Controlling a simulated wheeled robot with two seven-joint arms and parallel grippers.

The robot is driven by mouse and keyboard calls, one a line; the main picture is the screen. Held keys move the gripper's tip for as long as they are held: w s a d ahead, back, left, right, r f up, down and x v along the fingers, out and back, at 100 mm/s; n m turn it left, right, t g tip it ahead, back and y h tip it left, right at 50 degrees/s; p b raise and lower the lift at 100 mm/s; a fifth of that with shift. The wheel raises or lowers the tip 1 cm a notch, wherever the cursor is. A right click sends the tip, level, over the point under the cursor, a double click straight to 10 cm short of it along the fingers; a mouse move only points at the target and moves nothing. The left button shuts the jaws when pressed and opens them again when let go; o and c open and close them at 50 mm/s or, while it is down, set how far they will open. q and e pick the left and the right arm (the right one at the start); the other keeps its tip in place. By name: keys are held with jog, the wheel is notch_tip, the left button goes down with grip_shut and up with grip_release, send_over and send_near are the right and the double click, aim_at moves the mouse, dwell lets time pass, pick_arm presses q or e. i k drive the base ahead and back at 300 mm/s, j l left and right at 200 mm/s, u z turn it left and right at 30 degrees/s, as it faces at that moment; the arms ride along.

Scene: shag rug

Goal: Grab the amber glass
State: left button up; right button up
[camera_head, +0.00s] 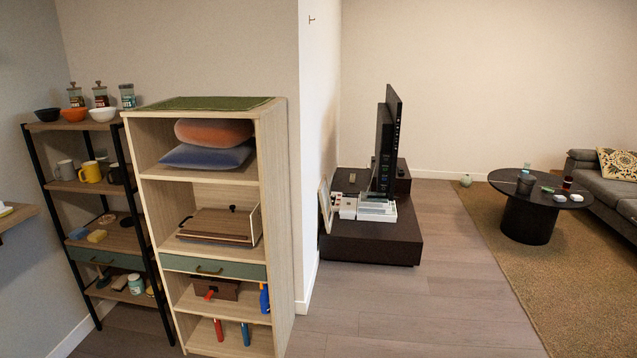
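A small dark reddish-brown cup-shaped thing (567,183) stands upright on the black round table (510,188) at the far right. It may be the amber glass, but it is too small to be sure. No other clearly amber glass shows. Neither of my grippers is in view, and the table is across the room from me.
A pale wooden shelf unit (287,200) and a black-framed rack (45,228) stand close at the left. A low dark TV stand (385,246) is beyond the wall corner. A grey sofa (603,183) borders the table. Wooden floor (445,260) and brown rug (575,285) are clear.

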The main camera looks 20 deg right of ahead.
aim_at(568, 180)
jog(key=i+l+z, duration=0.25)
jog(key=i+z, duration=0.2)
jog(key=i, duration=0.2)
jog(key=i+z, duration=0.5)
jog(key=i, duration=0.2)
jog(key=i+j+z, duration=0.2)
jog(key=i+z, duration=0.25)
jog(key=i, duration=0.2)
jog(key=i+l+z, duration=0.4)
jog(key=i, duration=0.55)
jog(key=i+z, duration=0.45)
jog(key=i, duration=0.5)
jog(key=i+j+z, duration=0.25)
jog(key=i+z, duration=0.15)
jog(key=i, duration=0.55)
jog(key=i+u, duration=0.2)
jog(key=i, duration=0.35)
jog(key=i+l+u, duration=0.15)
jog(key=i, duration=0.4)
jog(key=i+l+u, duration=0.2)
jog(key=i, duration=0.3)
jog(key=i+l+u, duration=0.2)
jog(key=i+l, duration=0.2)
jog(key=i, duration=0.15)
jog(key=i+l+u, duration=0.2)
jog(key=i+l, duration=0.15)
jog(key=i, duration=0.15)
